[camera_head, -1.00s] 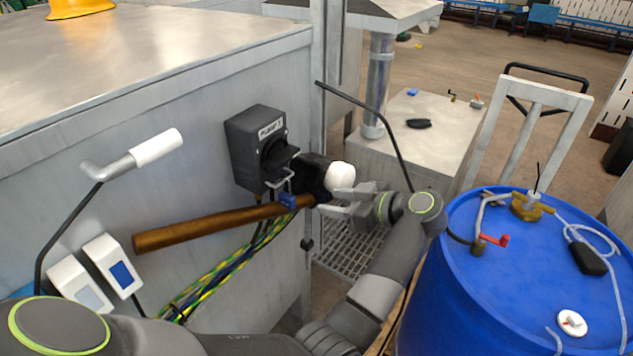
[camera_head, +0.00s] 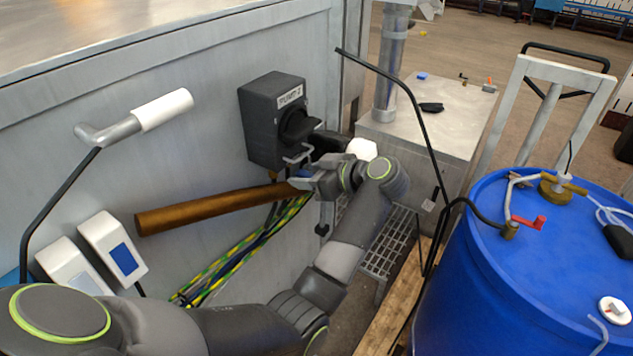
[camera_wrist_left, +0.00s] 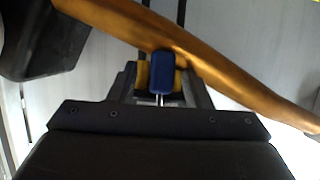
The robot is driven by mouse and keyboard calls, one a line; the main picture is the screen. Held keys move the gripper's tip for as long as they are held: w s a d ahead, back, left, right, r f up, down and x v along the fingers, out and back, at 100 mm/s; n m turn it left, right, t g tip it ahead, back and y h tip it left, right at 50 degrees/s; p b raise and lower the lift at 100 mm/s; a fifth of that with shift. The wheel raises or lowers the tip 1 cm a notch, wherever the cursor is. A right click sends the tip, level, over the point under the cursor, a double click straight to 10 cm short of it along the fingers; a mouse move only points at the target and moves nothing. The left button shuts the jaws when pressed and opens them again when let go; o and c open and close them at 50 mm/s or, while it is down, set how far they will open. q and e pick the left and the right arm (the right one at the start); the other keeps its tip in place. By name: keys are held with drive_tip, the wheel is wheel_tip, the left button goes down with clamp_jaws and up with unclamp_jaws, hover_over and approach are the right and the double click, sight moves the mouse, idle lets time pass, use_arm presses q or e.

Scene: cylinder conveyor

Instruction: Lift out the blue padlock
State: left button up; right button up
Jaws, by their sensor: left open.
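The blue padlock (camera_wrist_left: 162,74) shows in the left wrist view between the yellow-padded fingers of my left gripper (camera_wrist_left: 162,84). The fingers are open on either side of it; whether they touch it I cannot tell. A thin bright shackle-like rod shows below its body. In the head view my left gripper (camera_head: 303,178) is at the lower front of the black pump switch box (camera_head: 270,122), by the end of the copper-brown pipe (camera_head: 210,209). There the gripper hides most of the padlock. My right gripper is out of view.
The pipe crosses close to the padlock in the wrist view. A bent grey lever with a white grip (camera_head: 163,110) sticks out at left. Yellow-green cables (camera_head: 235,250) hang below the pipe. A blue drum (camera_head: 480,290) stands at right.

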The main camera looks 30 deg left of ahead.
use_arm(q)
drive_tip(key=shift+b+x, duration=0.35)
drive_tip(key=shift+x, duration=0.8)
drive_tip(key=shift+r, duration=0.1)
drive_tip(key=shift+d, duration=0.1)
drive_tip(key=shift+c, duration=0.7)
clamp_jaws()
